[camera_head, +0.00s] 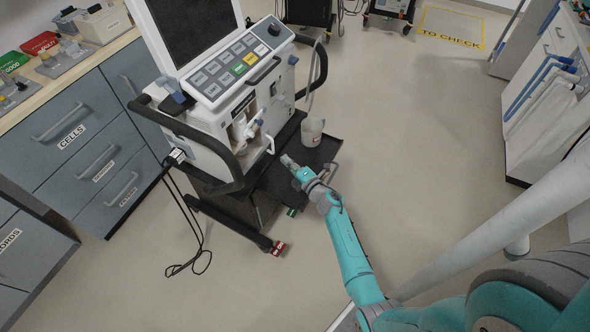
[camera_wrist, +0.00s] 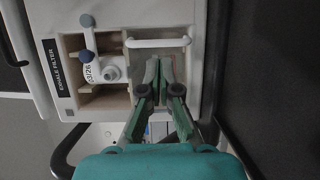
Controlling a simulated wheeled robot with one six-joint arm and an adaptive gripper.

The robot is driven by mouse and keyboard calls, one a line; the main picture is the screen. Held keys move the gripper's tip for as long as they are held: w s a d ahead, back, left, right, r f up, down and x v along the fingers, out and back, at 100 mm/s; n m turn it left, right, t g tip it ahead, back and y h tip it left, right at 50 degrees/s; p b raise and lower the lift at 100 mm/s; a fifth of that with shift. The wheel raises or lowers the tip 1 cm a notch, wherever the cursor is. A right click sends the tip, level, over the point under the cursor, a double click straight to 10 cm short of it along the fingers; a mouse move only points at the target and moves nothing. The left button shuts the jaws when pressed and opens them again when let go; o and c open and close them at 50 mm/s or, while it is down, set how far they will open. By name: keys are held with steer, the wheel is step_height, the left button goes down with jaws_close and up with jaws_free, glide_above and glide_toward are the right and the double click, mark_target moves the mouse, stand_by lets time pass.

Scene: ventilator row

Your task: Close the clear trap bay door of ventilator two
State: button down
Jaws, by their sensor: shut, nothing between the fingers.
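The ventilator (camera_head: 215,125) stands on a dark wheeled cart, its side bay facing my arm. In the wrist view the bay (camera_wrist: 98,103) is labelled EXHALE FILTER and holds a white trap piece (camera_wrist: 104,70) with a blue knob, marked 03/26. The clear door (camera_wrist: 183,72) seems to stand open to the right of the bay; its see-through panel is hard to make out. Its white bar handle (camera_wrist: 158,43) also shows in the head view (camera_head: 271,145). My gripper (camera_wrist: 158,62) is shut and empty, its fingertips just below the handle in the wrist view. I cannot tell whether they touch the door.
A grey-white jar (camera_head: 312,132) with a hose stands on the cart's dark shelf (camera_head: 325,152), close behind my gripper. A black side rail (camera_head: 205,150) curves around the ventilator. Blue drawers (camera_head: 75,130) stand at left. The floor (camera_head: 420,130) at right is clear.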

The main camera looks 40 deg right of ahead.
mark_target(256, 154)
steer(key=shift+w+d, duration=0.15)
steer(key=shift+w, duration=1.15)
steer(key=shift+w+d, duration=0.1)
steer(key=shift+w, duration=1.2)
steer(key=shift+w+d, duration=0.15)
steer(key=shift+w, duration=0.6)
steer(key=shift+w+d, duration=0.15)
steer(key=shift+w, duration=0.6)
